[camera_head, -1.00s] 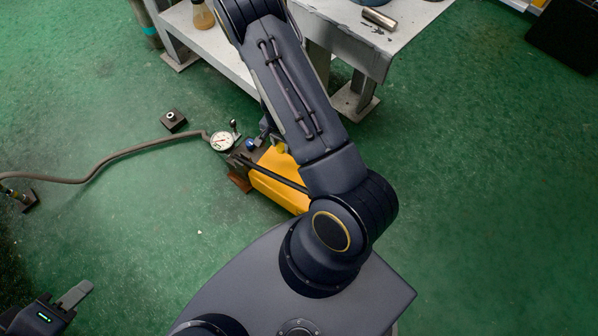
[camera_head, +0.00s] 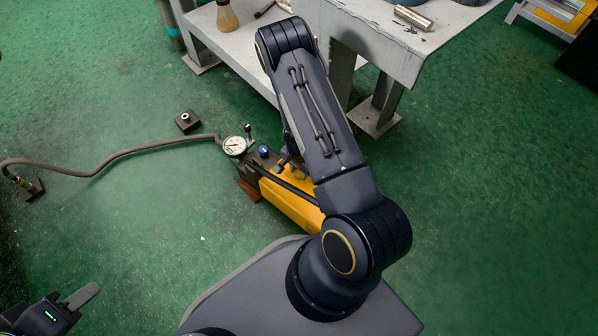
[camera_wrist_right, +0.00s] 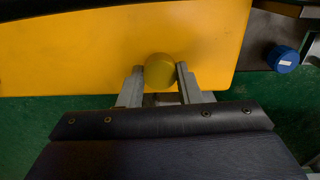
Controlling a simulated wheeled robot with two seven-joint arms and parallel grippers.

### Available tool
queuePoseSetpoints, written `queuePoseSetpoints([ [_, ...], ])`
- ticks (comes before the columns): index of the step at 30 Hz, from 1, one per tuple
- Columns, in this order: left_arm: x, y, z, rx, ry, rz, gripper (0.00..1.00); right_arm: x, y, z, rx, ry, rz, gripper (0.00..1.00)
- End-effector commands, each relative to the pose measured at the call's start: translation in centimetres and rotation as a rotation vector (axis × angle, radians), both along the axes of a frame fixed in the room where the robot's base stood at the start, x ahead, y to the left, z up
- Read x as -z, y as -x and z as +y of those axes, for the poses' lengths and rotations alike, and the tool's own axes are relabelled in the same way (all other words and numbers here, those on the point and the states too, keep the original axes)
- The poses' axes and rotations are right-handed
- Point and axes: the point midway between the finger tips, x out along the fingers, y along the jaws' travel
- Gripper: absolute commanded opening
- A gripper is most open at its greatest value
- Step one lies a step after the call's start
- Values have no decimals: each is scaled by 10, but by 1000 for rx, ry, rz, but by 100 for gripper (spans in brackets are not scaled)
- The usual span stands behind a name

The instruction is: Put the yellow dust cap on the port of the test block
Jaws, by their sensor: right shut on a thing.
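The yellow dust cap (camera_wrist_right: 159,72) is a round, dull yellow disc held between the two fingertips of my right gripper (camera_wrist_right: 160,80). It is in front of the yellow pump body in the right wrist view. My right arm hides most of that gripper in the head view. A small dark block (camera_head: 187,122) with a pale round port on top stands on the floor and looks like the test block. It is apart from my right gripper. My left gripper (camera_head: 80,297) is at the lower left, far from the block, with one grey finger clearly visible; its opening is unclear.
The yellow pump (camera_head: 292,203) lies on the floor with a gauge (camera_head: 234,146) and a blue knob (camera_wrist_right: 283,59). A brown hose (camera_head: 105,160) curves left from the gauge. A grey bench (camera_head: 375,45) stands behind. Green floor is open between block and pump.

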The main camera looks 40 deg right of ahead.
Motion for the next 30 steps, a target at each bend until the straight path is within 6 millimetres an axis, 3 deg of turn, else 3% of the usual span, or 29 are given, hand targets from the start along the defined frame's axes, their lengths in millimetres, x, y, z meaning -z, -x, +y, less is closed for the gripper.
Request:
queuePoseSetpoints([
  [8,3,0,0,0,0,-1,36,3,0,0,0,0,0,9],
  [9,2,0,0,0,0,0,36,2,0,0,0,0,0,34],
  [14,2,0,0,0,0,0,36,2,0,0,0,0,0,53],
  [23,-1,0,0,0,0,0,36,-1,0,0,0,0,0,53],
  [26,-8,0,0,0,0,0,36,-12,0,0,0,1,-1,53],
  [30,-24,0,0,0,0,0,36,-40,-1,0,1,1,-3,53],
])
